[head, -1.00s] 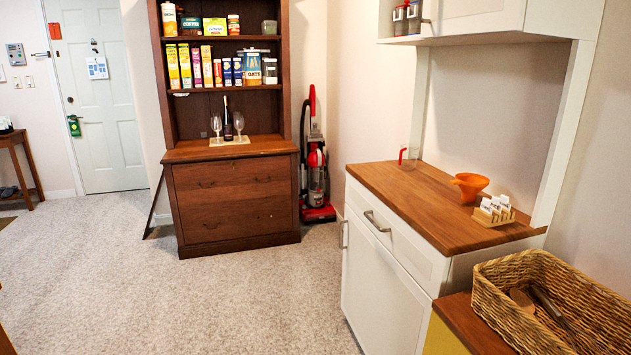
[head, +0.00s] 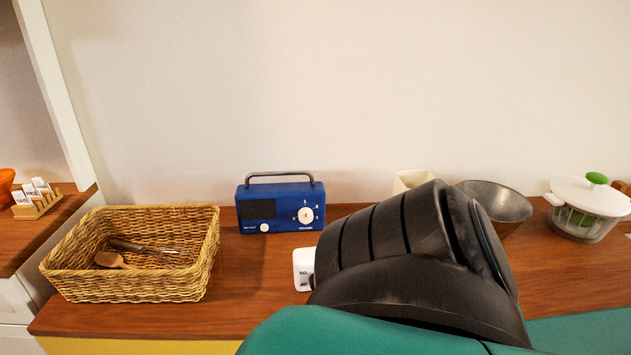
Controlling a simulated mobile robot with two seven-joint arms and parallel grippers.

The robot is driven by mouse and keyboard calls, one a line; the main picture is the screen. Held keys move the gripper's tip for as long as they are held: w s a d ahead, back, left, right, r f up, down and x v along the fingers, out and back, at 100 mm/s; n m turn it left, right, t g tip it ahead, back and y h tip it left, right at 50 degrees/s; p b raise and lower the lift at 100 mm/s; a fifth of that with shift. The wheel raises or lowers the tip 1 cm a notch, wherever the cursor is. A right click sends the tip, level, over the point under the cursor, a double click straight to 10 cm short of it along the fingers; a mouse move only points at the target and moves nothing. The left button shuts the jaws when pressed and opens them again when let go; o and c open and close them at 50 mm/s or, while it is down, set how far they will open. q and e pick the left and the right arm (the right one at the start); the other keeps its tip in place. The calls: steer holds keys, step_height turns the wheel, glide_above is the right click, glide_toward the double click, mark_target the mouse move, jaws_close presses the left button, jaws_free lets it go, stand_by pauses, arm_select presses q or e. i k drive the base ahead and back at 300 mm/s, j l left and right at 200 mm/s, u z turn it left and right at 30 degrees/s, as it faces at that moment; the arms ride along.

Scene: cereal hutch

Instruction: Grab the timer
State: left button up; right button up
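A small white block-shaped item with dark print (head: 303,269), which looks like the timer, stands on the wooden counter in the head view. It is just left of my black and teal arm link, which hides its right side. Neither of my grippers is in view. I cannot see anything being held.
A blue radio (head: 281,207) with a handle and dial stands behind the white item. A wicker basket (head: 189,284) with utensils is to the left. A metal bowl (head: 497,203), a white container (head: 411,181) and a salad spinner (head: 588,208) are to the right. Bare counter lies between basket and white item.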

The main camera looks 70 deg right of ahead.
mark_target(302, 258)
steer(key=z, duration=2.3)
steer(key=u, duration=0.55)
steer(key=l+u, duration=0.15)
steer(key=u, duration=0.2)
steer(key=k+l+u, duration=0.1)
steer(key=u, duration=0.25)
steer(key=k+l+u, duration=0.1)
steer(key=u, duration=0.25)
steer(key=k+l, duration=0.2)
steer(key=l, duration=0.2)
steer(key=i, duration=0.1)
